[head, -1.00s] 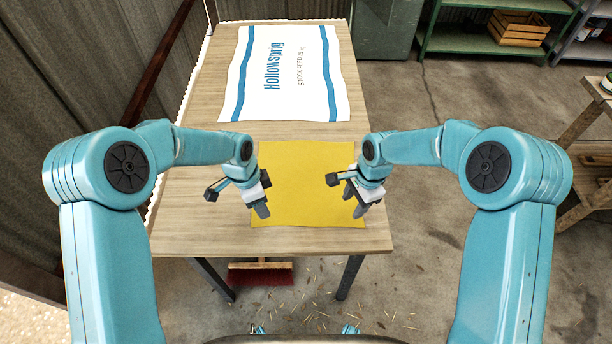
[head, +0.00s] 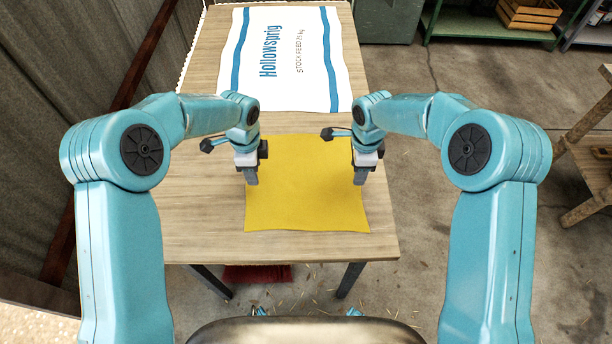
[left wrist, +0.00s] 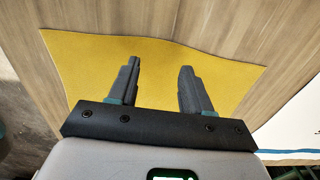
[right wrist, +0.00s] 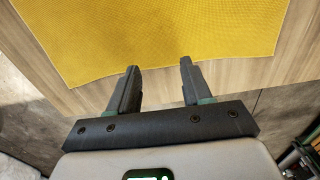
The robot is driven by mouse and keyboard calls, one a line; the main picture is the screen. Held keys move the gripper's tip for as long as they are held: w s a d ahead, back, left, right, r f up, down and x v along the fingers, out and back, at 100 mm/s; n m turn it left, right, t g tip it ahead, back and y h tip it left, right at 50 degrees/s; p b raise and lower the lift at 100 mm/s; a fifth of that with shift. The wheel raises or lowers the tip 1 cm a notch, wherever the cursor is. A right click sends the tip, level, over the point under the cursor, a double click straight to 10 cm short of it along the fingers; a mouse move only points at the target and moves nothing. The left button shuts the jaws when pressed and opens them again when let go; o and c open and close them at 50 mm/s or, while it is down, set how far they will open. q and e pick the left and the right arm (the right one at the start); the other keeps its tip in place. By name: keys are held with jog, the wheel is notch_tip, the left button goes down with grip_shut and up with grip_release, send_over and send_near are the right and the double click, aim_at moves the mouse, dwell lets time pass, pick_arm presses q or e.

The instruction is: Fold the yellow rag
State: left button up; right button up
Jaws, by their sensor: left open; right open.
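The yellow rag (head: 305,200) lies spread flat and unfolded on the wooden table near its front edge. My left gripper (head: 251,181) is over the rag's left edge, open and empty; the left wrist view shows its two fingers (left wrist: 158,82) apart above the rag (left wrist: 235,85). My right gripper (head: 360,180) is by the rag's right edge, open and empty. In the right wrist view its fingers (right wrist: 159,78) are apart, with their tips near the edge of the rag (right wrist: 150,35). I cannot tell whether either gripper touches the cloth.
A white feed sack (head: 287,60) with blue stripes lies flat on the far part of the wooden table (head: 200,215). Bare table shows left of the rag and in front of it. A red broom head (head: 258,273) is on the floor under the table.

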pick_arm(q)
jog(key=shift+f, duration=0.85)
pick_arm(e)
jog(key=shift+f, duration=0.85)
pick_arm(q)
jog(key=shift+f, duration=0.1)
pick_arm(e)
jog(key=shift+f, duration=0.1)
pick_arm(q)
jog(key=shift+f, duration=0.25)
pick_arm(e)
jog(key=shift+f, duration=0.25)
pick_arm(q)
jog(key=shift+r, duration=0.15)
jog(key=c, duration=0.4)
pick_arm(e)
jog(key=shift+r, duration=0.15)
jog(key=c, duration=0.4)
pick_arm(q)
grip_shut()
pick_arm(e)
grip_shut()
